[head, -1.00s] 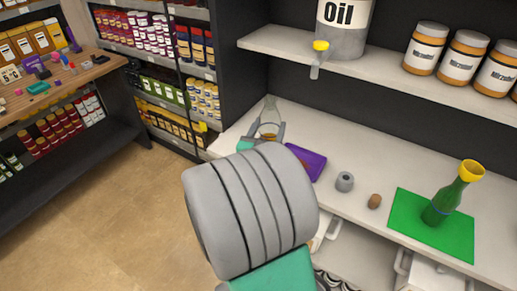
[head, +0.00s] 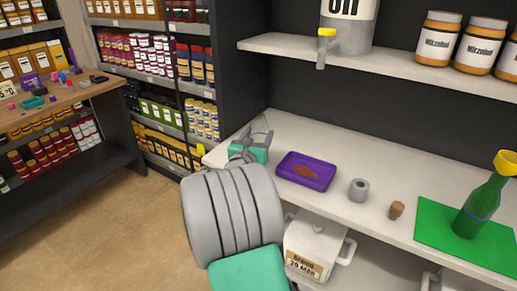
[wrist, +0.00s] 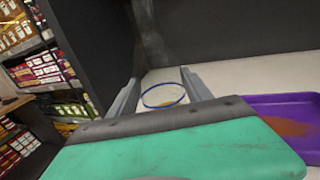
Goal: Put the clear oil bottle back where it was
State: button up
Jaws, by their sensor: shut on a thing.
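The clear oil bottle (wrist: 163,97) shows in the wrist view between my two fingers, with a blue ring around it and a little yellow oil in it. My gripper (head: 257,137) is shut on it over the left end of the white bench (head: 330,135). In the head view the bottle is faint and mostly lost behind my fingers and wrist. I cannot tell whether its base touches the bench. The purple tray (head: 305,168) with a brown patch lies just to the right of my gripper.
A grey ring (head: 358,190), a brown cork (head: 396,210) and a green bottle (head: 480,207) with a yellow funnel on a green mat (head: 440,240) stand to the right. The oil tank (head: 350,25) with its yellow tap is on the shelf above.

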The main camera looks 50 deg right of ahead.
jog(key=shift+f, duration=0.4)
jog(key=o, duration=1.7)
